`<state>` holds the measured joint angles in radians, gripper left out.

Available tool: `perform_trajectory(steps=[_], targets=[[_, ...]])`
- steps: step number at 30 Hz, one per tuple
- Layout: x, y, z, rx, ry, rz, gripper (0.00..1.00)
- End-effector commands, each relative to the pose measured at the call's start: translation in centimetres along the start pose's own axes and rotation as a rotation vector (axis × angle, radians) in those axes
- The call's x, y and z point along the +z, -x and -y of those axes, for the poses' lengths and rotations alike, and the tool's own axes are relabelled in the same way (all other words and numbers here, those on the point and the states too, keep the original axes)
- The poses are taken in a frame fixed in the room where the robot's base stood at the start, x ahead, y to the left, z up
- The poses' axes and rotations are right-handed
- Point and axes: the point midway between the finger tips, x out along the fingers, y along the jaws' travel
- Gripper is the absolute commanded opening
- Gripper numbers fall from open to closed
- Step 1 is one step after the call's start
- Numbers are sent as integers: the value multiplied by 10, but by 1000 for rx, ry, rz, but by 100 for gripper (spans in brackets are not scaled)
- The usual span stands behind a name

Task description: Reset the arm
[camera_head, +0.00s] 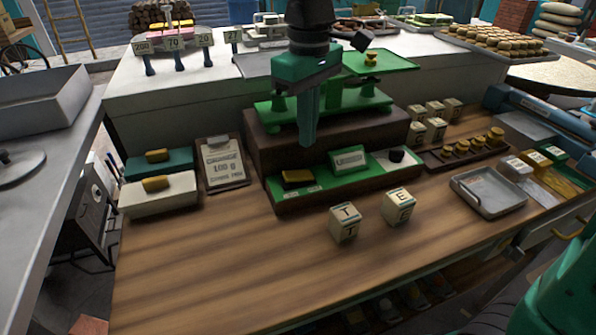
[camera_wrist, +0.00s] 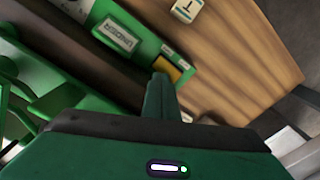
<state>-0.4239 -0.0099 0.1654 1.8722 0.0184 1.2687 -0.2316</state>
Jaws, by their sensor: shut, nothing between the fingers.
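My gripper (camera_head: 308,142) is green and hangs from my dark arm, pointing down, in front of the green balance scale (camera_head: 345,108) in the head view. Its fingers are together with nothing between them. In the wrist view my gripper (camera_wrist: 161,80) shows its closed fingers over the green tray area. Part of the scale is hidden behind my gripper.
Two lettered cubes (camera_head: 345,222) (camera_head: 399,206) stand on the wooden counter (camera_head: 200,270). A grey tray (camera_head: 488,190) lies at the right. A clipboard (camera_head: 224,163) and two boxes (camera_head: 158,193) (camera_head: 160,162) stand at the left. The front left counter is clear.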

Motion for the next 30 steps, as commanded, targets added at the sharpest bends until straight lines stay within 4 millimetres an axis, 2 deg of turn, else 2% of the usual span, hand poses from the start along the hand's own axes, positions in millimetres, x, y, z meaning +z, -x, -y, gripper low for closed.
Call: perform_trajectory(steps=[7, 11, 14, 16, 18, 20, 21, 24, 27, 30], targets=[[4, -1, -5, 2, -17, 0, 0], [32, -5, -34, 11, -124, 1, 0], [77, -14, -69, 21, -280, 5, 0], [116, -22, -92, 27, -408, 6, 0], [157, -31, -111, 30, -541, 8, 0], [194, -40, -122, 31, -655, 9, 0], [219, -46, -127, 30, -734, 9, 0], [280, -64, -131, 24, -927, 9, 0], [332, -83, -124, 13, -1101, 8, 0], [369, -100, -112, 2, -1234, 5, 0]])
